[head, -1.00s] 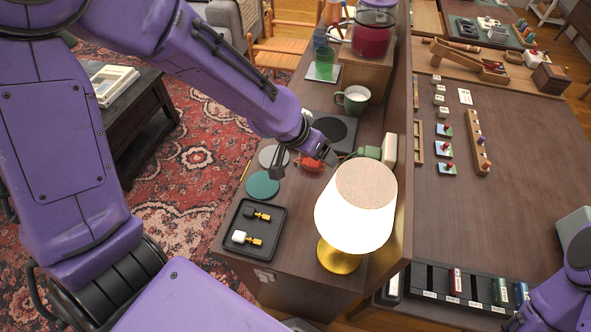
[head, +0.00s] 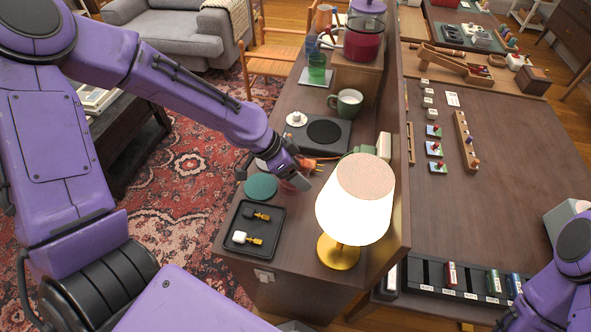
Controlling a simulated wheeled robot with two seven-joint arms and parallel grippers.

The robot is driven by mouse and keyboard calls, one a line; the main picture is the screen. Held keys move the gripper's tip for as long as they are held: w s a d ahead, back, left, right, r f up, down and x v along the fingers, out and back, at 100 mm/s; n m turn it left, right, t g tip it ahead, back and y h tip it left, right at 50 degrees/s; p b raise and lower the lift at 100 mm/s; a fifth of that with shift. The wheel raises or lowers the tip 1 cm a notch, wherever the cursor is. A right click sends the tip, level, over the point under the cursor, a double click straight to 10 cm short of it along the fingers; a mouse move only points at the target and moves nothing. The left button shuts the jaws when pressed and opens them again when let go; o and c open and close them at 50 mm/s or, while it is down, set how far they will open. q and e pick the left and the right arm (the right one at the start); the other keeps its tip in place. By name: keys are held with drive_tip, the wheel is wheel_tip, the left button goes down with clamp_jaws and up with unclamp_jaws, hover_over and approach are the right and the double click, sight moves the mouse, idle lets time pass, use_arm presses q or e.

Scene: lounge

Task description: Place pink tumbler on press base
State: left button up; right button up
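My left gripper (head: 294,172) is low over the narrow wooden console, pointing down. A small red-orange object (head: 299,182) shows right at its fingers, largely covered by them; I cannot tell whether it is gripped or what its shape is. No clearly pink tumbler can be made out; a salmon-coloured vessel (head: 323,18) stands at the far end. No part is plainly the press base; a grey slab with a black disc and a white knob (head: 297,118) lies just beyond the gripper. My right gripper is out of view; only its arm shows at lower right.
A lit lamp (head: 354,204) stands right of my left gripper. A teal disc (head: 260,187) and a black tray (head: 249,230) lie nearer. A green mug (head: 346,102), a green glass (head: 317,69) and a red-filled jar (head: 364,40) stand beyond. A raised edge borders the right side.

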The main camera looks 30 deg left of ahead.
use_arm(q)
drive_tip(key=shift+w+d+f, duration=0.1)
drive_tip(key=shift+w, duration=0.15)
drive_tip(key=o, duration=1)
drive_tip(key=shift+f, duration=0.1)
drive_tip(key=o, duration=0.3)
drive_tip(key=shift+o, duration=0.2)
drive_tip(key=shift+s, duration=0.15)
